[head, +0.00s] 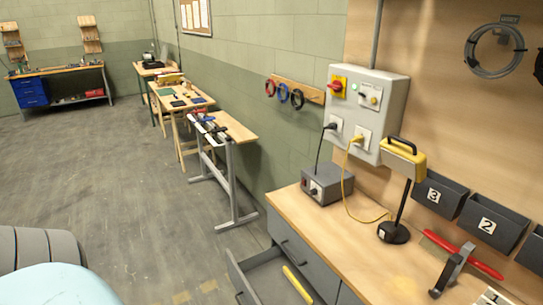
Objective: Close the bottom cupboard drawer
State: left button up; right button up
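The grey cupboard (292,246) stands under the wooden worktop on the right. A lower drawer (236,277) is pulled out from it, and its front stands well away from the cupboard face. A yellow bar-shaped object (297,284) lies in the open drawer. The drawer above it looks shut. The bottom of the picture cuts off the lower part of the drawer and cupboard, so I cannot see whether another drawer lies below. Neither of my grippers is in view.
The worktop (345,225) carries a grey power box (327,184), a yellow lamp (403,158) and a red-handled tool (463,255). A narrow grey-legged bench (231,187) stands beyond the cupboard. The floor (120,190) left of the drawer is clear.

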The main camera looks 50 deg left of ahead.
aim_at(260, 279)
jog(key=j+u, duration=0.15)
jog(key=u, duration=1.4)
jog(key=i+l+z, duration=0.15)
jog(key=i, duration=0.55)
